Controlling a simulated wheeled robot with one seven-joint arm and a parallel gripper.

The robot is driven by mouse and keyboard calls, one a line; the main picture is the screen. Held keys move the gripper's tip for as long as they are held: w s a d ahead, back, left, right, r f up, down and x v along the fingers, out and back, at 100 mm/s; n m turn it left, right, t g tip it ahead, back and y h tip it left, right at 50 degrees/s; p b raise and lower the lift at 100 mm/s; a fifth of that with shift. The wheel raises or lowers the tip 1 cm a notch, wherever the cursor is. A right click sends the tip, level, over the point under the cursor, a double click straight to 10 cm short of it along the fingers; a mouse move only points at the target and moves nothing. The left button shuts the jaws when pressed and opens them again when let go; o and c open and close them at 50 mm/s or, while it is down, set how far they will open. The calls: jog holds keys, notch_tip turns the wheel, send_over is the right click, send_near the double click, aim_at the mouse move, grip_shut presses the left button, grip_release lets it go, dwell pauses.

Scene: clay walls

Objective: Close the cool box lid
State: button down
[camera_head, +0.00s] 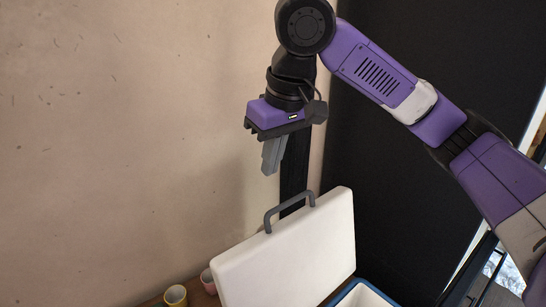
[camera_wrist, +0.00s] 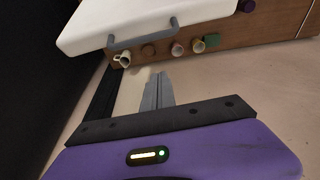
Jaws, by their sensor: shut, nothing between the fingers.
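The cool box lid (camera_head: 290,258) is a white slab with a grey handle (camera_head: 289,213) on its upper edge, standing raised and tilted in the head view. Part of the cool box (camera_head: 362,296), with a blue rim and pale inside, shows at the bottom edge; most of it is out of frame. My gripper (camera_head: 270,168) points down above and slightly left of the handle, shut and empty, apart from the lid. In the wrist view the lid (camera_wrist: 150,18) and its handle (camera_wrist: 143,38) lie beyond the shut fingertips (camera_wrist: 157,78).
A yellow cup (camera_head: 176,296) and a pink cup (camera_head: 208,281) stand left of the lid. In the wrist view a white mug (camera_wrist: 123,58) and a green thing (camera_wrist: 212,41) also stand on the brown wooden surface (camera_wrist: 270,27). A clay wall (camera_head: 120,130) rises behind.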

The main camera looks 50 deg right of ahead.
notch_tip(320, 180, down, 6)
jog(key=s+p, duration=0.2)
jog(key=shift+a, duration=0.25)
jog(key=shift+s, duration=0.1)
dwell(0.3)
